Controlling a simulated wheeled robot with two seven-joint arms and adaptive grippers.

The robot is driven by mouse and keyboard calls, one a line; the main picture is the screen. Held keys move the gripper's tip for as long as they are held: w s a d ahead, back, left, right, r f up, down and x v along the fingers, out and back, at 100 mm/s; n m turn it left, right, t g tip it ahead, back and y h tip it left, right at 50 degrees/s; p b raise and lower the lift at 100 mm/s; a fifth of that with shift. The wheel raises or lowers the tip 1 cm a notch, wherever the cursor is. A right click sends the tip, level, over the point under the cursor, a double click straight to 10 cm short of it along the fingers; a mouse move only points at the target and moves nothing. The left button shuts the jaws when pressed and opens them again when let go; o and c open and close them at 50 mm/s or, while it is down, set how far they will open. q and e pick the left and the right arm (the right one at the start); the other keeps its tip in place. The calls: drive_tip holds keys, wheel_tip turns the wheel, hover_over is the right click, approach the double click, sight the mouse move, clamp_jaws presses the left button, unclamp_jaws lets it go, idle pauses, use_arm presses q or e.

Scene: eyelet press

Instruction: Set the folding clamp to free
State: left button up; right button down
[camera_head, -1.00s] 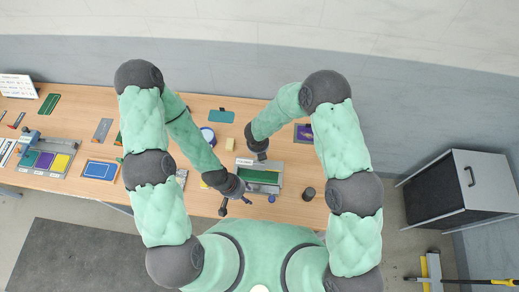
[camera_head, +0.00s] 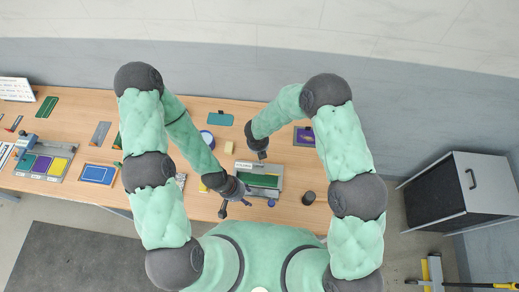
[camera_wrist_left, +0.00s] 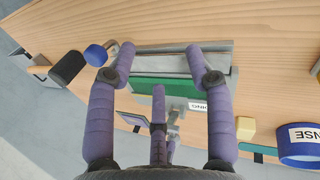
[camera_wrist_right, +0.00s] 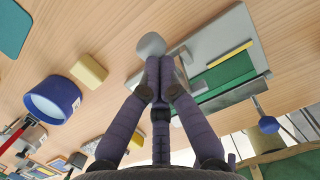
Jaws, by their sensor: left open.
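The folding clamp looks to be the grey device with a green strip (camera_head: 262,181) at the table's front edge. It also shows in the left wrist view (camera_wrist_left: 165,88) and the right wrist view (camera_wrist_right: 225,72). A blue knob (camera_wrist_right: 268,124) sits at its front side. My left gripper (camera_head: 236,207) is open and empty at the device's front left; its fingers (camera_wrist_left: 160,52) are spread across the view of the device. My right gripper (camera_wrist_right: 158,60) has its fingers together, tips close to a rounded grey piece (camera_wrist_right: 150,45) at the device's end; I cannot tell whether they touch.
A dark cylinder (camera_head: 308,197) stands right of the device. A yellow block (camera_head: 229,147) and a blue-rimmed round container (camera_wrist_right: 52,99) lie behind it.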

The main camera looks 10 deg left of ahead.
wheel_tip(320, 180, up, 12)
drive_tip(key=s, duration=0.2)
drive_tip(key=shift+s+a, duration=0.2)
drive_tip(key=shift+f, duration=0.2)
